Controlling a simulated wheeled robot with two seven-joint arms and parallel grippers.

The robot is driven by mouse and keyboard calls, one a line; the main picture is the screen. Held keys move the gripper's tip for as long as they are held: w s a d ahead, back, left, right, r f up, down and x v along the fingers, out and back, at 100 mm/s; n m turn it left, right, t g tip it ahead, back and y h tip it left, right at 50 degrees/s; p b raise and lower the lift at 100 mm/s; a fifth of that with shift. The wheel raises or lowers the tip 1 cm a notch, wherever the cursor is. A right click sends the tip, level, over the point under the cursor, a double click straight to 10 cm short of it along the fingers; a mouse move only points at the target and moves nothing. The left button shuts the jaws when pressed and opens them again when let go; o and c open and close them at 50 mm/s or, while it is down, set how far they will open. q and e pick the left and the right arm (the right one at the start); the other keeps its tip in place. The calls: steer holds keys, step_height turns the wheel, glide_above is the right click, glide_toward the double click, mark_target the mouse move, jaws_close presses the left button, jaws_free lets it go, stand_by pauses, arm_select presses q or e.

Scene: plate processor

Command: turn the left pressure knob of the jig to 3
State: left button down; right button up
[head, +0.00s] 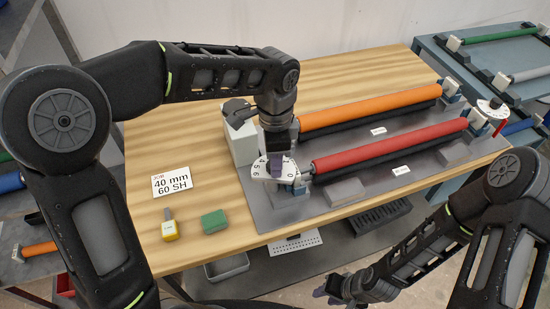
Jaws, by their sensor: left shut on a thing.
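The jig (330,208) is a grey plate on a wooden table, holding an orange roller (365,111) and a red roller (390,146). My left gripper (276,168) points down at the left end of the jig, over the white numbered dial (262,176) of the left pressure knob. It is shut on the knob, which the fingers mostly hide. Some dial digits show, but I cannot tell which one the knob points to. The right pressure knob (493,105), with a white dial, stands at the far right end. My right gripper (331,291) is low at the bottom, below the table edge; its jaws are unclear.
A card (171,181) reading "JOB 40 mm 60 SH" lies on the table at the left. A yellow bottle (169,228) and a green sponge block (214,221) are near the front edge. A side rack (500,60) with more rollers stands at the right.

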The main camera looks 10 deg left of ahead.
arm_select(q)
steer(key=shift+m, duration=0.3)
steer(key=c, duration=1.1)
jaws_free()
steer(key=shift+o, duration=0.2)
steer(key=shift+r, duration=0.15)
step_height(320, 180, up, 8)
steer(key=shift+f+b, duration=0.2)
steer(key=shift+b, duration=0.2)
